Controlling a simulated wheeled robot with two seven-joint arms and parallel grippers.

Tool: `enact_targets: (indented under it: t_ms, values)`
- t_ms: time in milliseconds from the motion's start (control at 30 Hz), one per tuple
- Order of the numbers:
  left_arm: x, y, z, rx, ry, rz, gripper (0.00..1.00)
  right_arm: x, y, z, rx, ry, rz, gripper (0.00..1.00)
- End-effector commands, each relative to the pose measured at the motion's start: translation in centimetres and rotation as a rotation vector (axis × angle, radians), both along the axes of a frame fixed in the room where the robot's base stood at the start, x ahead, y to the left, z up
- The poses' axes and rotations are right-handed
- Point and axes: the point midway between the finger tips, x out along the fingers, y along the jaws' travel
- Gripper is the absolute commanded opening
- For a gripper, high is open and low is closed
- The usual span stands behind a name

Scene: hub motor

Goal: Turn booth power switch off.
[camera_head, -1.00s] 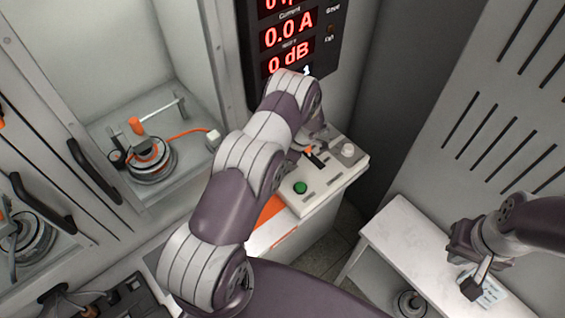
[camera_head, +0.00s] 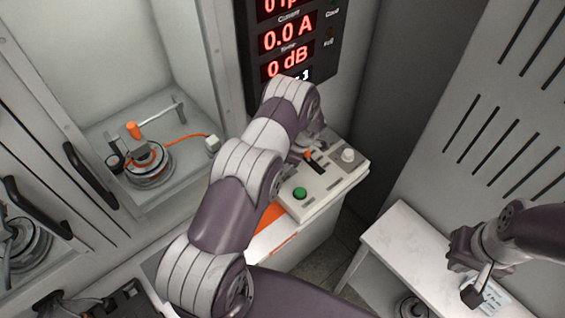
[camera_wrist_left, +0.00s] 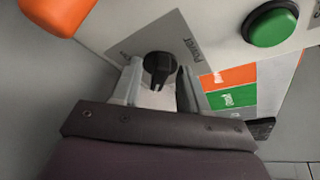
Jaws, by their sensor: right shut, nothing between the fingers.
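The power switch (camera_wrist_left: 160,70) is a black rotary knob on a grey plate marked POWER in the left wrist view. My left gripper (camera_wrist_left: 160,92) has its two fingers apart, one on each side of the knob. I cannot tell whether they touch it. My right gripper (camera_head: 473,294) is shut and empty above the white table at the right.
A red-digit display (camera_head: 287,45) stands behind. A motor (camera_head: 149,165) sits in the booth at left. The white table (camera_head: 400,235) is at right.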

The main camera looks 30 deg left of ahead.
Motion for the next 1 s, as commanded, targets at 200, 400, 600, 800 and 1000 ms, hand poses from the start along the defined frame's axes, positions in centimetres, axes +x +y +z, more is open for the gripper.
enact_targets:
  t_ms: [200, 400, 600, 800, 1000]
  values:
    - [0.0, -0.1, 0.0, -0.001, 0.001, -0.001, 0.44, 0.0, 0.0, -0.1, 0.0, 0.0, 0.0, 0.0]
    - [0.7, -1.3, 3.2, 0.001, -0.004, -0.002, 0.44, 0.0, 0.0, -1.1, 0.0, 0.0, 0.0, 0.0]
    - [1.5, -3.3, 8.2, -0.001, -0.004, -0.002, 0.44, 0.0, 0.0, -2.1, 0.0, 0.0, 0.0, 0.0]
    - [1.8, -4.3, 11.2, 0.0, 0.0, -0.001, 0.44, 0.0, 0.0, -2.5, 0.0, 0.0, 0.0, 0.0]
    - [1.9, -4.5, 11.7, -0.001, 0.001, -0.001, 0.44, 0.0, 0.0, -2.5, 0.0, 0.0, 0.0, 0.0]
